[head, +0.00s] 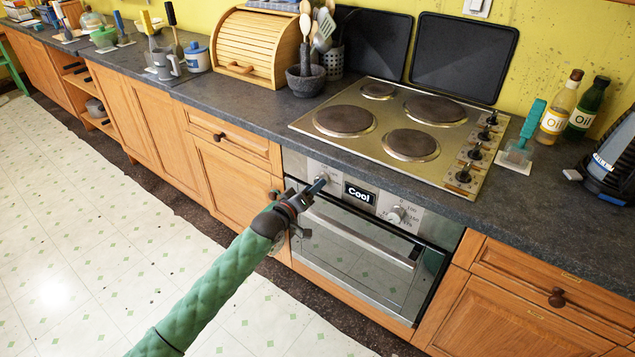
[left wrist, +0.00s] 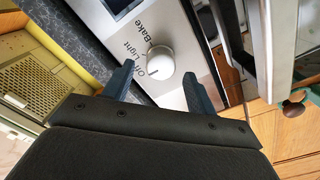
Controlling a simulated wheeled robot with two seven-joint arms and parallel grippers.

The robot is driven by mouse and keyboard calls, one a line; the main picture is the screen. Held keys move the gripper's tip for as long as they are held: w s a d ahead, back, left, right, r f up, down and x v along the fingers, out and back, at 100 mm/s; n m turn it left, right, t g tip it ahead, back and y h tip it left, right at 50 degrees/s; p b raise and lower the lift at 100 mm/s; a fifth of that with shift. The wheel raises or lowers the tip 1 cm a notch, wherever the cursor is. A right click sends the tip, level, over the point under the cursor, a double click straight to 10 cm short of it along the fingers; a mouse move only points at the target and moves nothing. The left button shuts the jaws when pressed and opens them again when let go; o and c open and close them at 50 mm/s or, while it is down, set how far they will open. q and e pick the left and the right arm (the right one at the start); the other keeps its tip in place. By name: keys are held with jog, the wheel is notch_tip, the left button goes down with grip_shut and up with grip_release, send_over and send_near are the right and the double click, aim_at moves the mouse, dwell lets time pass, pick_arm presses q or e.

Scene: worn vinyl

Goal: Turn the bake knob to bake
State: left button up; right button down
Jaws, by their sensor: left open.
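My left gripper (left wrist: 159,72) is open, one dark blue finger on each side of the knob, with no clear contact visible. In the head view my left gripper (head: 314,187) is in front of the panel. My right gripper is in neither view.
The oven display (head: 359,193) reads Cool. A second knob (head: 396,214) is to its right. The oven door handle (head: 362,238) runs below the panel. The worktop edge and hob (head: 400,130) are above. Open vinyl floor (head: 70,220) lies at left.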

pick_arm(q)
jog(key=shift+x, duration=1.6)
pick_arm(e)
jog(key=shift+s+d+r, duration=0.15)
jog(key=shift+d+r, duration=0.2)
pick_arm(q)
jog(key=c, duration=1)
